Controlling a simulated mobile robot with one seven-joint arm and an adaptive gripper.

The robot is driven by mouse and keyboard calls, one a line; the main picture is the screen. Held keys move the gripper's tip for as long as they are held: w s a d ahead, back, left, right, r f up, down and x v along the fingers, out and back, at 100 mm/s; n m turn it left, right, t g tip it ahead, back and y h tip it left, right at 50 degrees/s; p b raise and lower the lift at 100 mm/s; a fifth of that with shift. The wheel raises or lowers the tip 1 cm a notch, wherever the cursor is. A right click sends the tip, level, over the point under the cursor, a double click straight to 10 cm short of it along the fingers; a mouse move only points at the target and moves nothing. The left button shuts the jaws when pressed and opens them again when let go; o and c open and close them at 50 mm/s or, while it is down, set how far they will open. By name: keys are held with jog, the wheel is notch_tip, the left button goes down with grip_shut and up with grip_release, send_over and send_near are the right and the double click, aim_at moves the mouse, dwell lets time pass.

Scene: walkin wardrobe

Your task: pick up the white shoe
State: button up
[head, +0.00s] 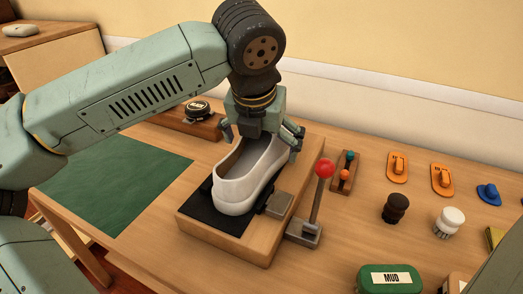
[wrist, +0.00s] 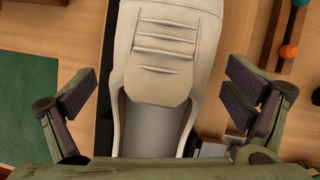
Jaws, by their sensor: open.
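The white shoe (head: 244,178) rests on a black pad on top of a wooden block (head: 245,245) on the table. In the head view its heel faces the camera and its opening faces up. My gripper (head: 262,137) is directly above the shoe with its fingers spread to either side of it. In the wrist view the shoe (wrist: 163,55) runs down the middle, between the open fingers (wrist: 160,100). Gaps show between the shoe and both fingers, so it is not held. Part of the shoe's far end is hidden behind my gripper in the head view.
A red-knobbed lever (head: 325,168) stands right of the block. A green mat (head: 115,185) lies left. A round black tin (head: 197,110) sits behind on a wooden stand.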

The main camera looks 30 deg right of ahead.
jog(key=shift+c, duration=0.2)
jog(key=c, duration=1.6)
jog(key=shift+o, duration=0.2)
